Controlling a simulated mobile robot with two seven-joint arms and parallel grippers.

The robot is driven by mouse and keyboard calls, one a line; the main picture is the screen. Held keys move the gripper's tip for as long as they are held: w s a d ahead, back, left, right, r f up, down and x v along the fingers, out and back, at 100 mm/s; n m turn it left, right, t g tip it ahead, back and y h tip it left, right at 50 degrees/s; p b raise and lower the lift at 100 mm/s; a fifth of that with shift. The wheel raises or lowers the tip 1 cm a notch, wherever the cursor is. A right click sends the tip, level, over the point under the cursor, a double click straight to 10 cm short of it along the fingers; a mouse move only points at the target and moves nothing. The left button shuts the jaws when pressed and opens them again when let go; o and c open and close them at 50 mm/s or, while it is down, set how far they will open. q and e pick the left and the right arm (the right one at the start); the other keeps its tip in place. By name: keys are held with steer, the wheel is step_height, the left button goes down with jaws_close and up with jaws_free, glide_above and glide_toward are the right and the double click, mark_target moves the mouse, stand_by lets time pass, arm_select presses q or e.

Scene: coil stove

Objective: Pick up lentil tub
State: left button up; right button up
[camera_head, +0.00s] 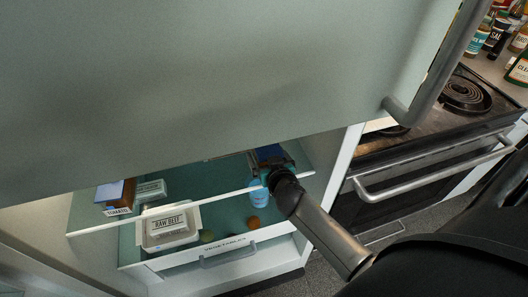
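I cannot make out a tub labelled lentil. A small pale green tub (150,189) with a white label stands on the fridge shelf, its print too small to read. Below it is a clear tub (167,227) labelled "RAW BEET". My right gripper (268,158) reaches into the fridge's right part, away from both tubs. Blue shows at its fingers, and a light blue item (259,194) is just below it. I cannot tell whether the fingers grip anything. My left gripper is not in view.
A large pale green door (220,75) with a metal handle (440,60) covers the upper view. A carton (117,198) labelled "TOMATO" stands on the glass shelf's left end. Below is a drawer (225,256) labelled "VEGETABLES". A coil stove (430,130) stands at right.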

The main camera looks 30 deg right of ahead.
steer(key=shift+w, duration=0.15)
steer(key=shift+c, duration=0.4)
steer(key=c, duration=1.2)
